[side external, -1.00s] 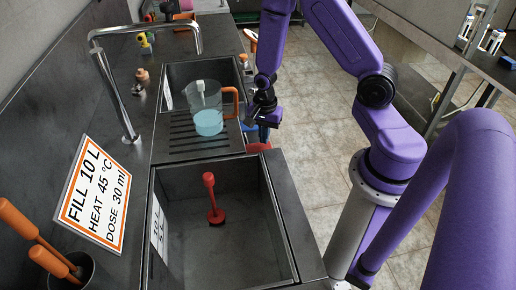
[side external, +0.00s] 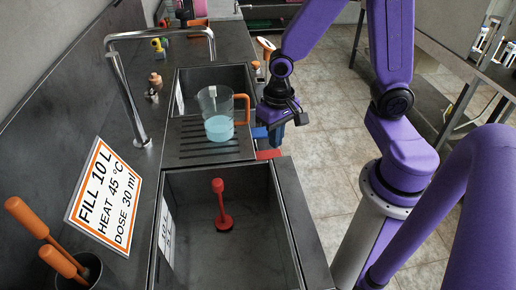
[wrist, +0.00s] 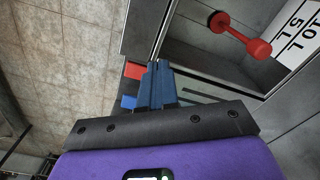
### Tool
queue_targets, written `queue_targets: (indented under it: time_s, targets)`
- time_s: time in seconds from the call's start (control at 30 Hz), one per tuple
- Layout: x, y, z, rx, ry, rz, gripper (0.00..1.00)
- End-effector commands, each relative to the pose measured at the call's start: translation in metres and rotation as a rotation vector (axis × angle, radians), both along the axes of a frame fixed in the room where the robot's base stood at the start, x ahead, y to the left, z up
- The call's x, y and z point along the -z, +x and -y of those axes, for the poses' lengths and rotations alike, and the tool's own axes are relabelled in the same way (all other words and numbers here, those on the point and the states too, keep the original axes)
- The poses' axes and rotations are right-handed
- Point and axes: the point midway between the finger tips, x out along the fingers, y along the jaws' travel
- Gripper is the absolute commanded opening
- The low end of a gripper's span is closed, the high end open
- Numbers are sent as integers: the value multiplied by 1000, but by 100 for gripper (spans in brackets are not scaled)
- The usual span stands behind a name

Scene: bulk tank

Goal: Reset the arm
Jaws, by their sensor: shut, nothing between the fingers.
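My gripper (side external: 276,145) hangs at the right edge of the counter, right of the jug, with its fingers pointing down. In the wrist view its fingers (wrist: 155,65) are together, with nothing visible between them. The clear jug (side external: 218,113) with an orange handle and light blue liquid stands upright on the slatted drainer (side external: 190,150), apart from my gripper.
A red tab (side external: 268,155) and a blue tab (side external: 259,132) stick out near my fingers. The near basin (side external: 260,215) holds a red plunger-like tool (side external: 221,205). A tap (side external: 130,90) arches over the counter. Tiled floor (side external: 325,150) lies open to the right.

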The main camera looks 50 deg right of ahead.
Motion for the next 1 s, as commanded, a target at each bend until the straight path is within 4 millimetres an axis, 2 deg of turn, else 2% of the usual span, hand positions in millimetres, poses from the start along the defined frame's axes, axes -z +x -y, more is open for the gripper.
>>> queue_targets:
  time_s: [0.1, 0.2, 0.4, 0.5, 0.67, 1.0]
  targets:
    - [-30, -34, -20, -352, 4, 13, 0]
    - [-51, -65, -28, -645, 4, 19, 0]
    - [-79, -114, -28, -1118, 3, 26, 0]
    - [-86, -128, -25, -1258, 2, 26, 0]
    - [-90, -137, -23, -1348, 0, 24, 0]
    - [-90, -136, -23, -1348, 0, 24, 0]
